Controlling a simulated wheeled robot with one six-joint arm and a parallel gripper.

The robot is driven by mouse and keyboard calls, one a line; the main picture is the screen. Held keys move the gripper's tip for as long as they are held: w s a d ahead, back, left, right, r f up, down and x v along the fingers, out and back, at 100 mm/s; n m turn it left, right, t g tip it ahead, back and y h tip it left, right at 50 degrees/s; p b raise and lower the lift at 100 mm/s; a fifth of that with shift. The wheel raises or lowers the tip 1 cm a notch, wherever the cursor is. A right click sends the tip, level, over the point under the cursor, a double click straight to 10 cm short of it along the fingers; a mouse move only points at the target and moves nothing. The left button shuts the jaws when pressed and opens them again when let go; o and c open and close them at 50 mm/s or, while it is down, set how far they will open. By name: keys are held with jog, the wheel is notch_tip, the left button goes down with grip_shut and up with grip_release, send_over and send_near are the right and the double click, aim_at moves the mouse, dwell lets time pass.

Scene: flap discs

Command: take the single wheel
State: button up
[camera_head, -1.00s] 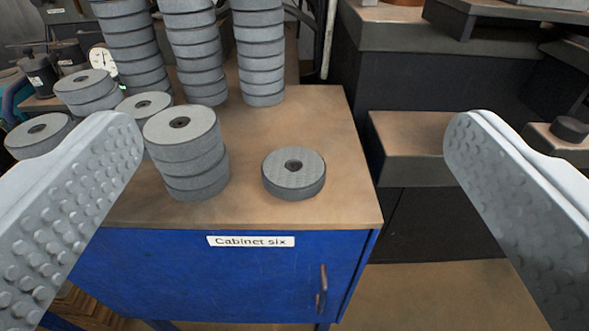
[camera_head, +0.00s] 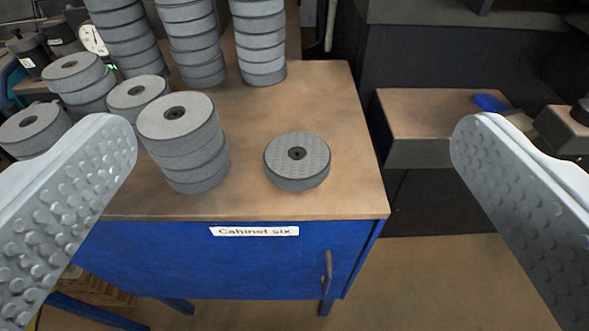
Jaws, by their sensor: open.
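The single wheel (camera_head: 297,162) is a grey disc with a dark centre hole. It lies flat and alone on the brown top of the blue cabinet (camera_head: 340,200), right of a short stack. My gripper (camera_head: 294,140) is open and empty. Its two studded grey fingers stand wide apart at the left and right of the picture. The wheel shows between them, further off, touched by neither finger.
A short stack of wheels (camera_head: 183,145) stands close to the left of the single wheel. Taller stacks (camera_head: 260,45) stand behind, and more wheels (camera_head: 32,128) lie at the far left. The cabinet top is clear to the right. A lower brown-topped block (camera_head: 430,120) stands to the right.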

jog(key=w+f+m+g, duration=0.1)
jog(key=w+g, duration=0.6)
jog(key=w, duration=0.5)
jog(key=m+g, duration=0.2)
jog(key=g, duration=0.7)
send_over(297, 153)
notch_tip(297, 153, down, 15)
jog(key=shift+a+r, duration=0.15)
jog(key=shift+f, duration=2.75)
jog(key=shift+c, duration=0.4)
jog(key=c, duration=1)
jog(key=shift+r, duration=0.1)
jog(key=shift+r, duration=0.1)
